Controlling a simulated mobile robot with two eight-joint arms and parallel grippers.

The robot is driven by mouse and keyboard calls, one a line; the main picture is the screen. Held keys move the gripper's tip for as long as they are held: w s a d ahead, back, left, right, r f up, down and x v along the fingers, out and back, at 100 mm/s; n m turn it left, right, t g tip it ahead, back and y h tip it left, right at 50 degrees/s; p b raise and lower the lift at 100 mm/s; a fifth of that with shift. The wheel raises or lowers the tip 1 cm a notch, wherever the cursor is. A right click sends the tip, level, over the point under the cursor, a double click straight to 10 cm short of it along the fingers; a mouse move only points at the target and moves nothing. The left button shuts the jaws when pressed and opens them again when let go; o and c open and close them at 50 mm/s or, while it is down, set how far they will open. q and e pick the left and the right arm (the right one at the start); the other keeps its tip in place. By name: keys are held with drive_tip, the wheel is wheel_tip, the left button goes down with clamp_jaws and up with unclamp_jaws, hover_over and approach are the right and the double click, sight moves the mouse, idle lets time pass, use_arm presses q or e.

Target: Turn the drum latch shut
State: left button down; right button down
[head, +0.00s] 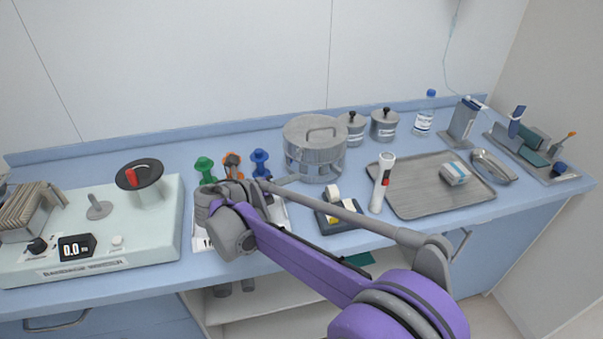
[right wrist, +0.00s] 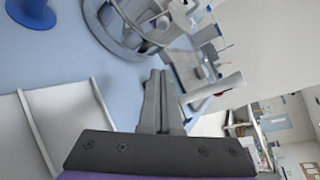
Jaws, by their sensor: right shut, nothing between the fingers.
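The steel drum (head: 315,158) stands upright on the blue counter, with a lid and a bar handle on top. It also shows at the top of the right wrist view (right wrist: 128,42), with openings around its side. I cannot clearly make out the latch. My right gripper (head: 297,178) is shut and empty, its fingers pointing at the drum's lower left side. In the right wrist view the closed fingers (right wrist: 160,75) lie just short of the drum; I cannot tell whether they touch it. My left gripper is not in view.
Green (head: 205,168) and blue (head: 260,161) spools stand left of the drum, by a white tray (head: 200,238). A tape dispenser (head: 338,222), a white torch (head: 381,184) and a metal tray (head: 420,200) stand to the right. The bandage winder (head: 150,225) fills the left.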

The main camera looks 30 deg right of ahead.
drive_tip(key=v, duration=0.4)
drive_tip(key=shift+w+a, duration=0.1)
idle(0.3)
